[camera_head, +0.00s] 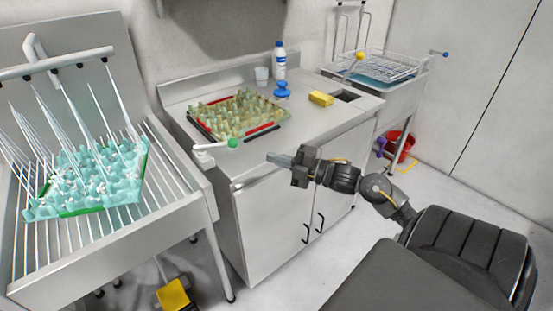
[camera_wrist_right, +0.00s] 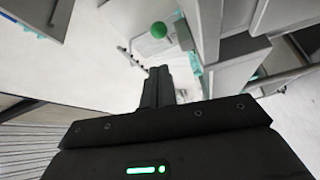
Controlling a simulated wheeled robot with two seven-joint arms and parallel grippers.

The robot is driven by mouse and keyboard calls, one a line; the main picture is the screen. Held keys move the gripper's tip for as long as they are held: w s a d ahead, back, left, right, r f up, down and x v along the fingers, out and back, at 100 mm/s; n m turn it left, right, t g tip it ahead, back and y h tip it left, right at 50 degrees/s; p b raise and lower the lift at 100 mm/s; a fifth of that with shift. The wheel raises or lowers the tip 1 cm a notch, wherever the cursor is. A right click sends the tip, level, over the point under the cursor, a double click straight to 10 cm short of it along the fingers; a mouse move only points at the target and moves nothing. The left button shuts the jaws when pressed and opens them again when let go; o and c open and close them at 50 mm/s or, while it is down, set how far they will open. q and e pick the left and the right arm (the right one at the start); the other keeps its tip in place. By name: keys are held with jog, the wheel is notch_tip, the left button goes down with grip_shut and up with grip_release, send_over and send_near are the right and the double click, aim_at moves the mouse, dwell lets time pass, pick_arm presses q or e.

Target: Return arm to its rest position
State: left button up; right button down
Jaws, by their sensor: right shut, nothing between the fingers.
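My right gripper (camera_head: 280,160) is shut and empty in the head view. It is in front of the steel counter's near edge, close to a lever with a green ball knob (camera_head: 232,143). In the right wrist view the closed fingers (camera_wrist_right: 158,85) point away from the camera, with the green ball (camera_wrist_right: 158,30) beyond their tips. I see no contact between them. My right arm reaches out from the lower right of the head view. My left gripper is not in view.
A yellowish egg tray (camera_head: 238,133) lies on the counter (camera_head: 310,125), beside a blue-capped bottle (camera_head: 280,62) and a yellow sponge (camera_head: 321,98). A teal tray (camera_head: 140,165) sits on the slatted steel stand at left. A red bucket (camera_head: 400,150) stands on the floor at right.

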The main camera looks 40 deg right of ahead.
dwell(0.3)
jog(key=d+f+m+g+h, duration=0.1)
jog(key=d+f+m+h, duration=0.3)
jog(key=f, duration=0.7)
jog(key=d+f+m+g+h, duration=0.15)
jog(key=f+m, duration=0.35)
jog(key=f, duration=0.6)
jog(key=s+a+f+m+g+h, duration=0.15)
jog(key=s+f, duration=0.25)
jog(key=f, duration=0.5)
jog(key=s+f+m+g+h, duration=0.1)
jog(key=s+f+m+g, duration=0.2)
jog(key=f, duration=0.7)
jog(key=s+a+f+m+g, duration=0.2)
jog(key=s+a+f, duration=0.1)
jog(key=s+f, duration=0.4)
jog(key=s+a+f+m+g, duration=0.1)
jog(key=s+a+f, duration=0.2)
jog(key=s+f, duration=0.45)
jog(key=s+a+f+m+g, duration=0.1)
jog(key=s+a+f+g, duration=0.2)
jog(key=s, duration=0.7)
jog(key=s+a+f+m+g, duration=0.1)
jog(key=s+a+f+g, duration=0.1)
jog(key=s+a+f, duration=0.5)
jog(key=s, duration=0.4)
jog(key=shift+a+g+p, duration=0.3)
jog(key=shift+a+g, duration=0.1)
